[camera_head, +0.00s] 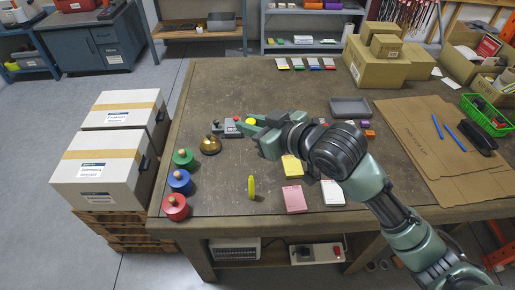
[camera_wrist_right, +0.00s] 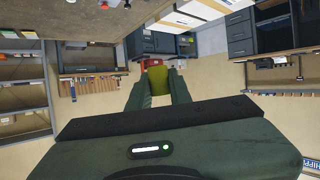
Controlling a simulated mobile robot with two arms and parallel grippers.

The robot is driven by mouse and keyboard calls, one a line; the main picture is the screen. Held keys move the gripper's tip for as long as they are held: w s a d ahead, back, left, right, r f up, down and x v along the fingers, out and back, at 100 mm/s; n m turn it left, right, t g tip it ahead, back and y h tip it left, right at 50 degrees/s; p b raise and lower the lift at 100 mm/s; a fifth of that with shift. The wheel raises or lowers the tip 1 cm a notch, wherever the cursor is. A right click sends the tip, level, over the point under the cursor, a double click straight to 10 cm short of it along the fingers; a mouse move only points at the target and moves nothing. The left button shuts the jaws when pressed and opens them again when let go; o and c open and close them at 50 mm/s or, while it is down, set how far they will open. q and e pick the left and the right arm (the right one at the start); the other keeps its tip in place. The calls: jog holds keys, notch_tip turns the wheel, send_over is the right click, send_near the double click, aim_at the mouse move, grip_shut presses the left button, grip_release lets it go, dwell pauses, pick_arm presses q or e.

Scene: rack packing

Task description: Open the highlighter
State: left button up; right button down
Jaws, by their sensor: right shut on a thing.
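A slim yellow object (camera_head: 251,188), which looks like the highlighter, is on the bare front part of the workbench, apart from everything. My right gripper (camera_head: 247,122) is above the bench, behind that object, with its fingers pointing left. It is shut on a small yellow piece (camera_head: 251,122). The yellow piece also shows between the fingertips in the right wrist view (camera_wrist_right: 157,80). Most of it is hidden by the fingers, and I cannot tell whether it is the cap. My left gripper is not in view.
A brass bell (camera_head: 210,146) and a grey device (camera_head: 229,128) are near the gripper. Green (camera_head: 184,158), blue (camera_head: 179,181) and red (camera_head: 176,207) knobbed discs line the left edge. A yellow pad (camera_head: 292,168) and a pink pad (camera_head: 294,199) lie right of the slim object.

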jog(key=w+d+f+m+t+h+b, duration=0.1)
jog(key=w+d+f+b, duration=0.1)
jog(key=d+f, duration=0.15)
jog(key=w+d+f+m+h+b, duration=0.1)
jog(key=w+d+f+b, duration=0.15)
jog(key=f, duration=0.25)
send_over(273, 185)
notch_tip(273, 185, down, 15)
jog(key=shift+r+b, duration=0.1)
jog(key=shift+b, duration=0.2)
jog(key=shift+f, duration=2.35)
